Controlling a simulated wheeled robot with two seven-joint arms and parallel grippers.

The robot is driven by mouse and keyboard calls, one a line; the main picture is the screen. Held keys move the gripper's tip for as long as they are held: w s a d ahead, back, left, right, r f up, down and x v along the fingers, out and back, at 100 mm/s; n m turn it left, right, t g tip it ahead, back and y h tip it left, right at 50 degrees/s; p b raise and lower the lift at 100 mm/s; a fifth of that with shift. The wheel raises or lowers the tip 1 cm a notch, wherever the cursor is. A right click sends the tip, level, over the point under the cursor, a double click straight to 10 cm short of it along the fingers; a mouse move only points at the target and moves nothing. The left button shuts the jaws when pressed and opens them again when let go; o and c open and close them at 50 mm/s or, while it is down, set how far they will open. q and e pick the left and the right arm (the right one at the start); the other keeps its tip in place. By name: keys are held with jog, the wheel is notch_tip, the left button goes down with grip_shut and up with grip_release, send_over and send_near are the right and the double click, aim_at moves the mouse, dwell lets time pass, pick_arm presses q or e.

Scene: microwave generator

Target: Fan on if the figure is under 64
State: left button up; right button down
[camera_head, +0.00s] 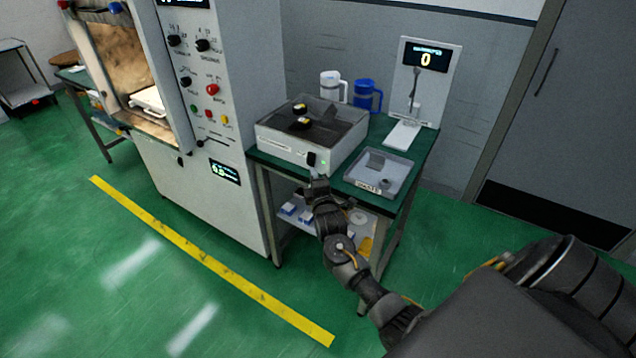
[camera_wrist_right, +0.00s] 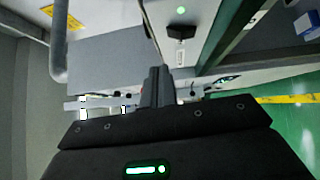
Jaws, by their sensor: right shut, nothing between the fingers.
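A light grey box with a dark top (camera_head: 277,145) stands on the green-topped table. Its front carries a black switch (camera_head: 311,159) with a lit green light (camera_head: 323,163) beside it. My right gripper (camera_head: 317,183) is just in front of and below that switch, shut and empty. In the right wrist view the shut fingers (camera_wrist_right: 158,82) point toward the black switch (camera_wrist_right: 181,30) and green light (camera_wrist_right: 181,10); I cannot tell whether they touch. A display (camera_head: 426,59) on a white stand reads 0. A small cabinet display (camera_head: 225,173) is too blurred to read surely. My left gripper is out of view.
A grey tray (camera_head: 405,178) lies right of the box. A white jug (camera_head: 330,86) and a blue jug (camera_head: 367,96) stand behind it. A tall cabinet (camera_head: 215,115) with knobs and coloured buttons stands at left. Green floor (camera_head: 130,270) is open in front.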

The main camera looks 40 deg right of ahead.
jog(key=v, duration=0.4)
jog(key=shift+r, duration=0.35)
jog(key=shift+w, duration=0.1)
